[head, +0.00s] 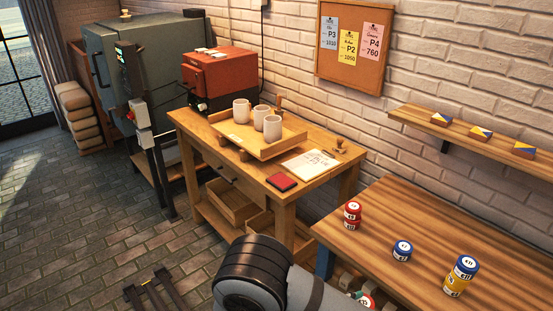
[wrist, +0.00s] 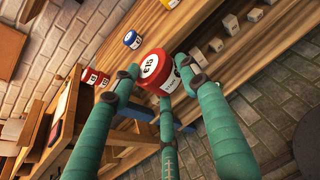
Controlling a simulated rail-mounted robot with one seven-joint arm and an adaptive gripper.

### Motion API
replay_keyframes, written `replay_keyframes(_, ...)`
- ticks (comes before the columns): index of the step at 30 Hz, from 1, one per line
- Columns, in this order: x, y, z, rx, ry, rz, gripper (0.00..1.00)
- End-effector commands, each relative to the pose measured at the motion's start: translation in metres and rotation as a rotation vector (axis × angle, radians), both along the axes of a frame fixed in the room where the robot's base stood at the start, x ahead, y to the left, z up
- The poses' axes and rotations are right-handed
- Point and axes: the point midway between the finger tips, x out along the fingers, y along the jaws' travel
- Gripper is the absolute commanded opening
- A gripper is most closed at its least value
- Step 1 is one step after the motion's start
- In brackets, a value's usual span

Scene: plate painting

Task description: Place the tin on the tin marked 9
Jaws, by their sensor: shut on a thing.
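My gripper (wrist: 158,80) has teal fingers shut around a red tin (wrist: 152,64) with a white lid label, held off the table in the wrist view. The label's marking is tilted and hard to read. The held tin shows partly at the bottom edge of the head view (head: 367,301). On the right table in the head view stand two stacked red tins (head: 351,216), a lone blue tin (head: 402,251), and a blue tin (head: 466,265) on top of a yellow tin (head: 457,284). I cannot read which tin is marked 9.
The right wooden table (head: 400,208) has bare room between and behind the tins. A shelf (head: 470,139) with several small painted blocks hangs above it. The middle table holds a tray (head: 258,150) of three cups and a red pad (head: 282,183).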

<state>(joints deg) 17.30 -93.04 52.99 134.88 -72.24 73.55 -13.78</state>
Motion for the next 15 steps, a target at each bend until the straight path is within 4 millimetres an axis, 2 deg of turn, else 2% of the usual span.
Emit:
replay_keyframes(3,-0.002,0.011,0.004,-0.001,0.0,0.054,0.05)
replay_keyframes(8,-0.002,0.013,0.003,-0.001,0.0,0.065,0.05)
replay_keyframes(11,0.0,0.003,0.0,-0.001,0.0,0.017,0.05)
replay_keyframes(15,0.004,-0.022,-0.004,0.0,-0.001,-0.118,0.05)
